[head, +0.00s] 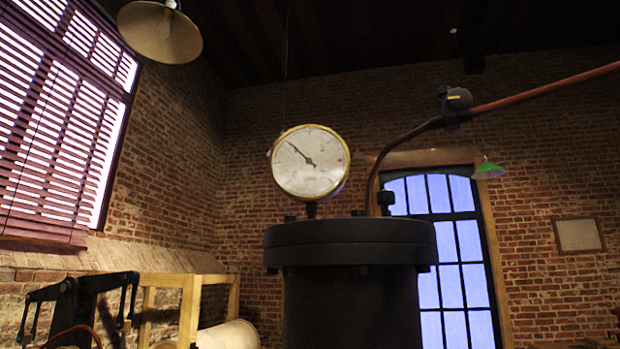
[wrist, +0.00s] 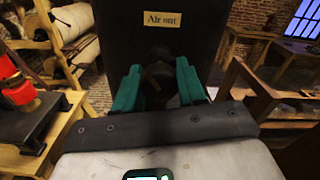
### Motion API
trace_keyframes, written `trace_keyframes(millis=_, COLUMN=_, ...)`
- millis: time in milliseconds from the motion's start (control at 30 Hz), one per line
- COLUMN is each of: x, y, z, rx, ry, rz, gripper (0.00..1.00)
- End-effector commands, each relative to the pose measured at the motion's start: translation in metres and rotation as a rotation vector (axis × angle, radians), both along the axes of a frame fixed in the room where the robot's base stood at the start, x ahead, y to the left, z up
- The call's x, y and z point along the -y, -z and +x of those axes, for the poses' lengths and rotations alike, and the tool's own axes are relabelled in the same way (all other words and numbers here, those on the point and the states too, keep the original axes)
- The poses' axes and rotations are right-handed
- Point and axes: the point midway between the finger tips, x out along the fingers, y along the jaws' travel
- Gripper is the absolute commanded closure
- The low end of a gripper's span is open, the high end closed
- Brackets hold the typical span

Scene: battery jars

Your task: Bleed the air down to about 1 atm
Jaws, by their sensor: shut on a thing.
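A black cylindrical tank (head: 352,300) with a wide flanged lid stands in the middle of the head view. A round brass-rimmed gauge (head: 311,175) stands on its lid; its needle points to the upper left, and the numbers are too small to read. In the wrist view a tan plate reading "Air out" (wrist: 249,20) is on the tank's dark wall (wrist: 180,12). Below it, my gripper (wrist: 159,85) has its teal fingers shut on a dark valve knob (wrist: 157,76). How far the valve is turned cannot be told. My gripper does not show in the head view.
A pipe (head: 540,92) with a fitting runs from the lid to the upper right. A wooden frame (head: 190,305) with a pale roll (head: 228,335) stands at left. In the wrist view a red object (wrist: 17,90) sits on a dark stand at left, and a wooden railing (wrist: 245,85) is at right.

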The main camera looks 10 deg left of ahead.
Motion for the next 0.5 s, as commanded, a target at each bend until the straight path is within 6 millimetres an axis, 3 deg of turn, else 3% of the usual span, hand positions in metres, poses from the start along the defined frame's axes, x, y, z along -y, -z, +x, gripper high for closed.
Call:
trace_keyframes(millis=167, x=-0.0012, y=0.003, z=-0.0006, rx=0.001, ry=-0.002, rz=0.07, gripper=0.89)
trace_keyframes(millis=500, x=-0.0011, y=0.0023, z=-0.0004, rx=0.018, ry=-0.002, rz=0.566, gripper=0.89)
